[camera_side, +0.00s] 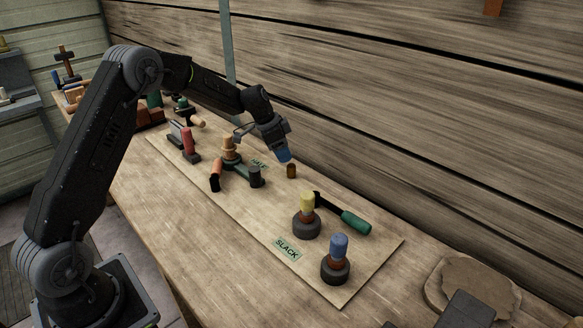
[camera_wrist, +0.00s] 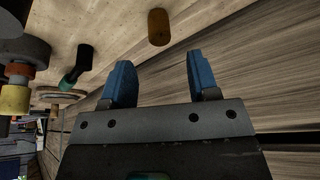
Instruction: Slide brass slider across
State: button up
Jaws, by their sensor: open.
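A small brass-brown upright cylinder, which looks like the brass slider (camera_side: 291,171), stands on the wooden board (camera_side: 225,200) near the wall side. It also shows at the top of the wrist view (camera_wrist: 158,27). My gripper (camera_side: 283,158) hangs just above and slightly left of it in the side view, apart from it. In the wrist view the two blue fingers of my gripper (camera_wrist: 160,62) are spread wide with nothing between them. The cylinder lies beyond the fingertips, roughly in line with the gap. Whether it sits in a track cannot be told.
The plank wall (camera_side: 420,130) is close behind.

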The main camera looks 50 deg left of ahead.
aim_at(290, 165)
jog(key=x, duration=0.7)
jog(key=shift+w, duration=0.1)
jog(key=shift+c, duration=0.4)
grip_shut()
